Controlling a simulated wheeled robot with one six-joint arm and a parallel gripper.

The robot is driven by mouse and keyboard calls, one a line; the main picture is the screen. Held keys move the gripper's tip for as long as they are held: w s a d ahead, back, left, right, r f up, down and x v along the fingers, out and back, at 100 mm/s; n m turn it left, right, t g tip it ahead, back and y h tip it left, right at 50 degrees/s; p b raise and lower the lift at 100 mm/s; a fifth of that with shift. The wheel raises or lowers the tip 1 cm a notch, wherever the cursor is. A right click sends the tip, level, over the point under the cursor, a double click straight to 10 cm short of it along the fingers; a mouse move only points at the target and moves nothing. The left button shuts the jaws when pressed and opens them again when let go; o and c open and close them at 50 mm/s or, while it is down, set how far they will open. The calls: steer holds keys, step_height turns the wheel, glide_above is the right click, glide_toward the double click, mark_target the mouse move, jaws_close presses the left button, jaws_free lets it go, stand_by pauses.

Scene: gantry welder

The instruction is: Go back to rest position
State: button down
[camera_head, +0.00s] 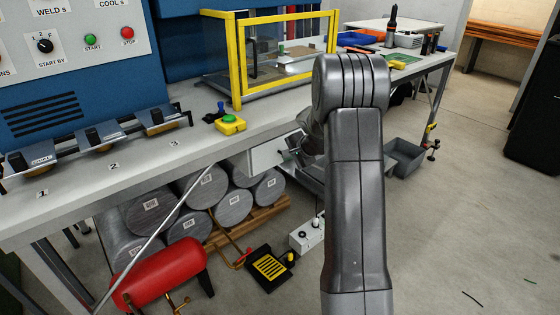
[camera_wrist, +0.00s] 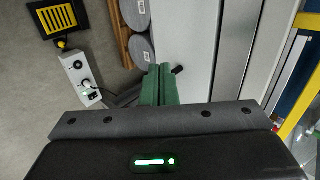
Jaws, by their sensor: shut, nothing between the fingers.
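My gripper (camera_wrist: 160,70) shows in the wrist view with its two green fingers together and nothing between them. The fingertips are close to the pale front of the bench in that view, with a small dark knob or handle (camera_wrist: 180,69) just to their right. I cannot tell whether they touch it. In the camera_head view my grey arm rises in the middle and hides most of the gripper, which is low beside the white drawer box (camera_head: 268,156) under the bench (camera_head: 215,140).
Below are metal cylinders (camera_head: 190,186), a red tank (camera_head: 160,272), a black-and-yellow pedal (camera_head: 270,268) and a white socket box (camera_head: 307,235).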

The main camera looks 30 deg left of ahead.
steer(key=v, duration=0.3)
steer(key=shift+s+d+r, duration=0.1)
steer(key=shift+d, duration=0.1)
glide_toward(268, 160)
step_height(268, 160, down, 3)
steer(key=shift+w+a+f+p, duration=0.1)
steer(key=shift+w+a+p, duration=0.2)
steer(key=shift+a, duration=0.35)
steer(key=shift+w+a+f+p, duration=0.15)
steer(key=shift+a+p, duration=0.1)
steer(key=shift+a, duration=0.4)
steer(key=shift+w+a+r+p, duration=0.1)
steer(key=shift+w+a+p, duration=0.2)
steer(key=shift+a, duration=0.35)
steer(key=shift+s+d, duration=0.1)
